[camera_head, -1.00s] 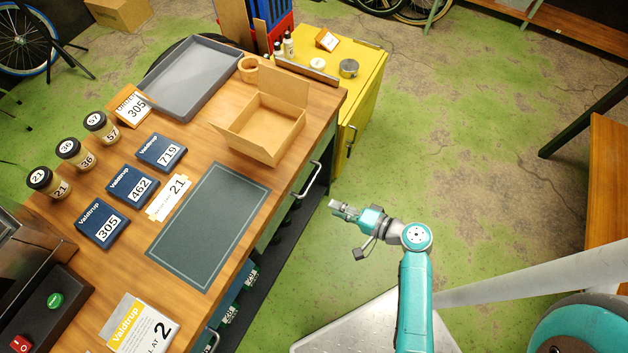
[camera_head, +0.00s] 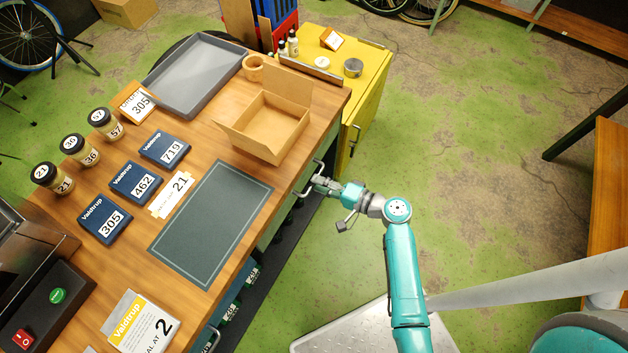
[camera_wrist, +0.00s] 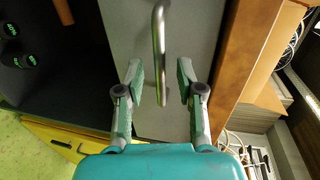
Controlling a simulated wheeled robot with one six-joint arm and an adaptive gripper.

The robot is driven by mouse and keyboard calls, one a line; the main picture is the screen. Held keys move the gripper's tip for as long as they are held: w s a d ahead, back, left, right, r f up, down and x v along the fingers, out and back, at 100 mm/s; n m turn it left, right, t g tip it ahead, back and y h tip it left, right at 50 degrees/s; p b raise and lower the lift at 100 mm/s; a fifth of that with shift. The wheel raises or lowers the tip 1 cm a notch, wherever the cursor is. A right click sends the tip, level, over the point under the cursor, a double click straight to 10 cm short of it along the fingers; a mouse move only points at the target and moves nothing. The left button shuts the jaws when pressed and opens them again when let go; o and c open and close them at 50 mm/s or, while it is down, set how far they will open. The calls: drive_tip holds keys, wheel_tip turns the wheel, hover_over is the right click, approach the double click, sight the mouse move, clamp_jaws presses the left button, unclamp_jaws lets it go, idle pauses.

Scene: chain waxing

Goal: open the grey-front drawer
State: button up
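The grey drawer front (camera_wrist: 198,42) fills the middle of the wrist view, with its metal bar handle (camera_wrist: 158,50) standing out from it. My gripper (camera_wrist: 158,82) is open, with one finger on each side of the handle's line. The handle's near part lies between the fingers, and I see gaps on both sides. In the head view my gripper (camera_head: 320,186) is at the drawer handle (camera_head: 306,180) on the workbench's right side. The drawer looks shut. In the head view the fingertips overlap the handle, so contact there is unclear.
The wooden workbench (camera_head: 105,262) holds a cardboard box (camera_head: 262,140), a grey tray (camera_head: 200,75) and a dark mat (camera_head: 212,222). A yellow cabinet (camera_head: 372,85) stands just beyond the handle. Open green floor (camera_head: 460,200) lies to the right.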

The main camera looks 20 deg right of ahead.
drive_tip(key=shift+x, duration=1.3)
clamp_jaws()
